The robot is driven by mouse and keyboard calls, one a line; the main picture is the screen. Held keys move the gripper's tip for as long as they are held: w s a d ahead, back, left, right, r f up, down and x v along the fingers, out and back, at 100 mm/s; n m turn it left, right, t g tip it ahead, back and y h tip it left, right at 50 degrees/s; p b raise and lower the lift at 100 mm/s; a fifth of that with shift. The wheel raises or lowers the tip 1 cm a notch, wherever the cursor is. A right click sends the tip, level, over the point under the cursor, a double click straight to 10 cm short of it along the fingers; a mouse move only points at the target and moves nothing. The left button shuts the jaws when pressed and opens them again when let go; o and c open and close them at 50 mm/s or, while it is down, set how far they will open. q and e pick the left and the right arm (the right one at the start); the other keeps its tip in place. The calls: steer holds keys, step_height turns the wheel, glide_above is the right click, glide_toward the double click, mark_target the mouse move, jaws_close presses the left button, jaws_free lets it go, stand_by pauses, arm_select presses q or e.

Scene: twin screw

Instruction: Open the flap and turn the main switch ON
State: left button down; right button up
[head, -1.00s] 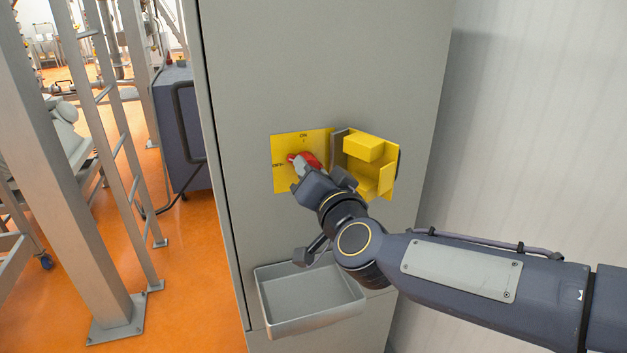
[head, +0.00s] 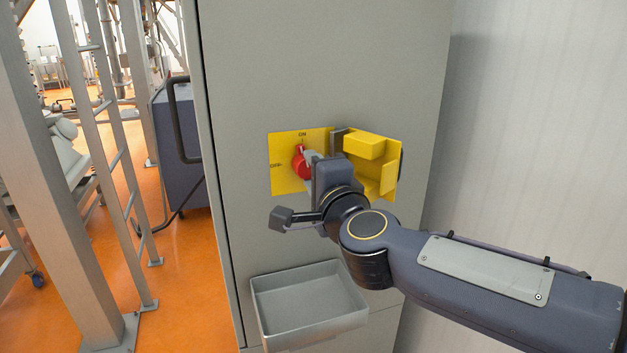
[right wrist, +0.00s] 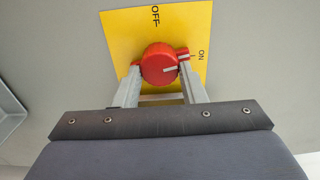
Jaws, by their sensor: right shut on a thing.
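The red main switch knob (head: 301,165) sits on a yellow plate (head: 283,180) marked ON and OFF on the grey cabinet front. Its pointer stands up toward the ON mark in the head view. In the right wrist view the knob (right wrist: 158,62) has its white line turned toward ON. The yellow flap (head: 364,146) stands swung open at the right of the plate. My right gripper (head: 309,160) is shut on the knob, one finger on each side, as the right wrist view also shows (right wrist: 159,71). My left gripper is out of view.
A grey open tray (head: 308,300) is fixed to the cabinet (head: 330,60) below the plate. A pale wall (head: 540,110) is at the right. A metal ladder frame (head: 118,150) and orange floor are at the left.

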steer(key=shift+f+m+b, duration=0.1)
steer(key=shift+m+b, duration=0.3)
steer(key=shift+m, duration=0.7)
steer(key=o, duration=1)
steer(key=v, duration=0.8)
